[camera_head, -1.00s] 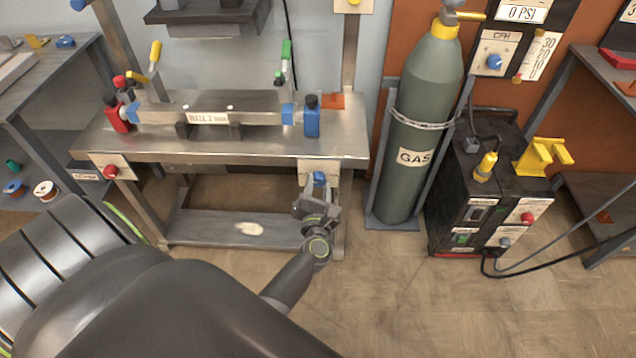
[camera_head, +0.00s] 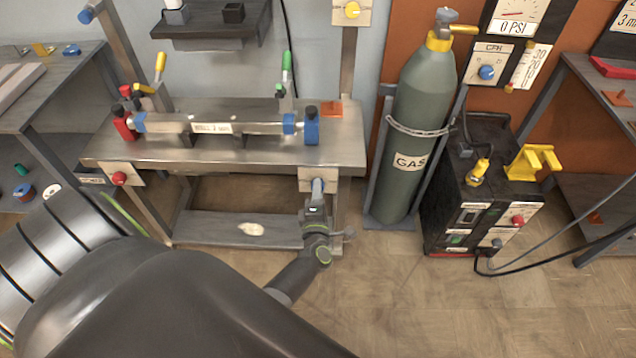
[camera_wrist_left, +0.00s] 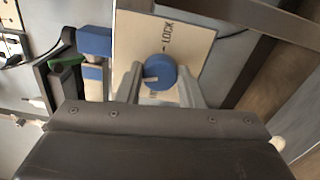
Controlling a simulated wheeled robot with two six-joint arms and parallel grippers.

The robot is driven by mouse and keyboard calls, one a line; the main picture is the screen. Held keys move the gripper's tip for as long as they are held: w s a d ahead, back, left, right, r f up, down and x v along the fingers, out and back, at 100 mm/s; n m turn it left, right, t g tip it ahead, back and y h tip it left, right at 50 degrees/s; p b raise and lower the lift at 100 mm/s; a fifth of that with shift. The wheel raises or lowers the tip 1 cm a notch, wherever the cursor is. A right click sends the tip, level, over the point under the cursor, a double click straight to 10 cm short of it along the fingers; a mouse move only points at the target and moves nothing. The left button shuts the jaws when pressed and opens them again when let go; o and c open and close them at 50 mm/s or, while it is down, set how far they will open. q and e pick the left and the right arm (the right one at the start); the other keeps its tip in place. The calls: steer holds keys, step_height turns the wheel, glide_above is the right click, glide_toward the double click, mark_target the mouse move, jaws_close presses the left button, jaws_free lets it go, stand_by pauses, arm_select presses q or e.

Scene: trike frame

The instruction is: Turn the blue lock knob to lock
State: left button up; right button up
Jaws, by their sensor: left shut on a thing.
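The blue lock knob (camera_head: 318,185) sits on a pale plate (camera_head: 305,181) at the front right of the metal bench. The wrist view shows the round knob (camera_wrist_left: 160,70) in front of its plate (camera_wrist_left: 190,42), where the word LOCK is printed at upper right. A pale pointer mark on the knob points left and slightly down in that view, not toward LOCK. My left gripper (camera_head: 317,196) is at the knob. In the wrist view its fingers (camera_wrist_left: 160,86) are on both sides of the knob, shut on it. Other lettering on the plate is mostly hidden.
A welded-looking bar (camera_head: 215,124) is held on the bench top (camera_head: 180,155) by blue and red blocks. A red knob (camera_head: 119,178) is at the bench's front left. The gas cylinder (camera_head: 415,120) and a dark machine (camera_head: 470,200) stand to the right. Open floor lies in front.

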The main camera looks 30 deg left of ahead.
arm_select(q)
steer(key=m+p, duration=0.3)
steer(key=m, duration=0.7)
steer(key=m+p, duration=0.4)
steer(key=m, duration=0.7)
steer(key=shift+s+a+f, duration=0.1)
steer(key=shift+f, duration=0.05)
arm_select(e)
steer(key=s, duration=0.6)
steer(key=shift+s+d+f, duration=0.25)
steer(key=shift+s+d, duration=0.05)
steer(key=shift+d, duration=0.15)
arm_select(q)
steer(key=shift+m, duration=0.4)
steer(key=o, duration=0.9)
steer(key=shift+o, duration=0.5)
arm_select(e)
steer(key=shift+s, duration=0.1)
steer(key=shift+s+d, duration=0.1)
steer(key=shift+s, duration=0.05)
